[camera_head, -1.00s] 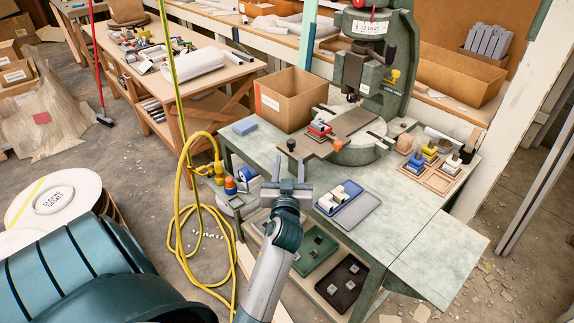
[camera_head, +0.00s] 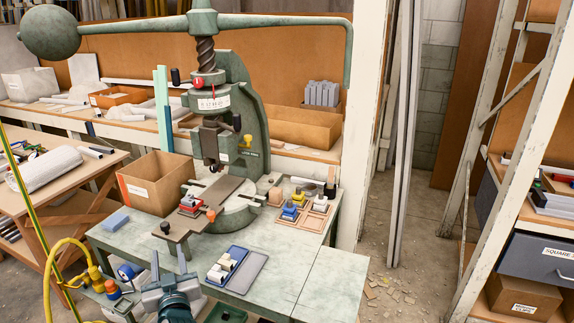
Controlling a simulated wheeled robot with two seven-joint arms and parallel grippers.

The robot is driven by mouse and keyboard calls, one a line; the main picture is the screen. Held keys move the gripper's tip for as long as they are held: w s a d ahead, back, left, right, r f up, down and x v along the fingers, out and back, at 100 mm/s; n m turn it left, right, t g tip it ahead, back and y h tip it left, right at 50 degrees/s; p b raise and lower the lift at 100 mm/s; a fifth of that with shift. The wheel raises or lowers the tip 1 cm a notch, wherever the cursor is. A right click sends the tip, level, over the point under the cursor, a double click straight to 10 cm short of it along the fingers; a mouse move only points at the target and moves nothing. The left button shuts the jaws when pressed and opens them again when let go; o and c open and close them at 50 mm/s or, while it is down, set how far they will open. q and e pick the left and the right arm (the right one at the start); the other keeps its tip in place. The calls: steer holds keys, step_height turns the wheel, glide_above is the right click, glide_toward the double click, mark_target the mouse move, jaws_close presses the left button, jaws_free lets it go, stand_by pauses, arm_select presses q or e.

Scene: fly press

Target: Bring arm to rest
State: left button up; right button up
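My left gripper (camera_head: 168,258) is at the lower left, by the near left edge of the pale green press table (camera_head: 280,254). Its two fingers point up the picture and are spread apart, with nothing between them. The green fly press (camera_head: 252,112) stands at the back of the table, with a long lever and a ball weight (camera_head: 50,32). My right gripper is not in view.
A blue tray (camera_head: 236,250) with white pieces lies right of my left gripper. Yellow hose (camera_head: 58,250) hangs at left. Shelving (camera_head: 510,170) stands at right.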

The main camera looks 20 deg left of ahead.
arm_select(q)
steer(key=s+d+f+m+g+h, duration=0.5)
steer(key=s+d+f+h, duration=0.1)
steer(key=s+d+f, duration=0.7)
steer(key=s+d+f+m+g+h, duration=0.2)
steer(key=s+d+f+g+h, duration=0.15)
steer(key=s+d, duration=0.45)
steer(key=s+d+f+m+g+h, duration=0.2)
steer(key=s+d+f+m, duration=0.15)
steer(key=s, duration=0.85)
step_height(320, 180, down, 28)
steer(key=g, duration=0.1)
steer(key=s+a+f+g, duration=0.1)
steer(key=s+a+f, duration=0.2)
steer(key=s+f, duration=1.4)
steer(key=shift+s+f, duration=0.3)
steer(key=shift+s, duration=0.15)
